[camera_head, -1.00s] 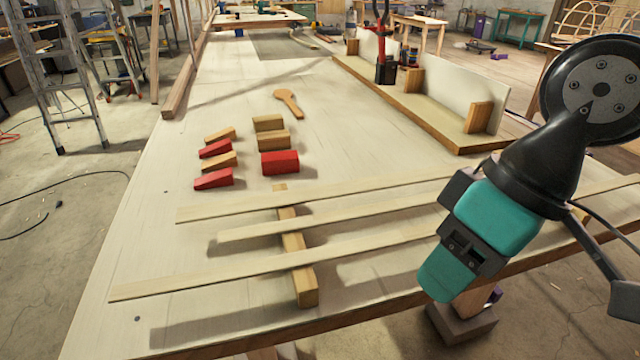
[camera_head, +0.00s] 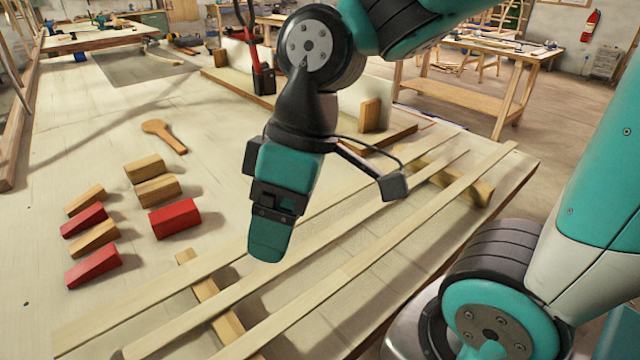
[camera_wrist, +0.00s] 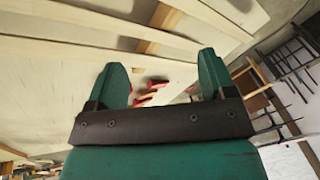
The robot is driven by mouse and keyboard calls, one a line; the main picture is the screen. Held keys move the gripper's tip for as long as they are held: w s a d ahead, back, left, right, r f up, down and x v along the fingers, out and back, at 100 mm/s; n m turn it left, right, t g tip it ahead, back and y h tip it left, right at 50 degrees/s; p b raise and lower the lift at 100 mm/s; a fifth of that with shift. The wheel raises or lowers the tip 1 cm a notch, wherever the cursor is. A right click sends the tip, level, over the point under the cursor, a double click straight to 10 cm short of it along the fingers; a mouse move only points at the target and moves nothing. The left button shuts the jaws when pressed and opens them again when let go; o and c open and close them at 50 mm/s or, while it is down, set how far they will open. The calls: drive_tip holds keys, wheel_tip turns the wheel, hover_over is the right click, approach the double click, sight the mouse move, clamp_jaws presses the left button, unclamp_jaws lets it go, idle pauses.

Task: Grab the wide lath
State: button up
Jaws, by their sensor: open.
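Three pale laths lie side by side across two wooden bearers: a far lath (camera_head: 150,296), a middle lath (camera_head: 215,300) and a near lath (camera_head: 350,262). Laths (camera_wrist: 60,50) cross the upper part of that view, beyond the fingertips.
The left bearer (camera_head: 228,328) and right bearer (camera_head: 475,185) hold the laths up off the bench. Several wedges and blocks, among them a red block (camera_head: 175,218), lie left of my gripper. A wooden mallet-like tool (camera_head: 165,134) lies behind them.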

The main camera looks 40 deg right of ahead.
drive_tip(key=w+d+r+n+p, duration=0.4)
drive_tip(key=w+d+n+p, duration=0.1)
drive_tip(key=w+d, duration=0.65)
drive_tip(key=w+d+n+p, duration=0.25)
drive_tip(key=d+n, duration=0.25)
drive_tip(key=d, duration=1)
drive_tip(key=p, duration=0.2)
approach(332, 196)
drive_tip(key=shift+w+f+y, duration=0.2)
drive_tip(key=shift+f+y, duration=0.1)
drive_tip(key=shift+f, duration=0.6)
drive_tip(key=shift+p+x, duration=0.95)
drive_tip(key=shift+x, duration=2.15)
drive_tip(key=shift+s, duration=0.15)
drive_tip(key=c, duration=1.1)
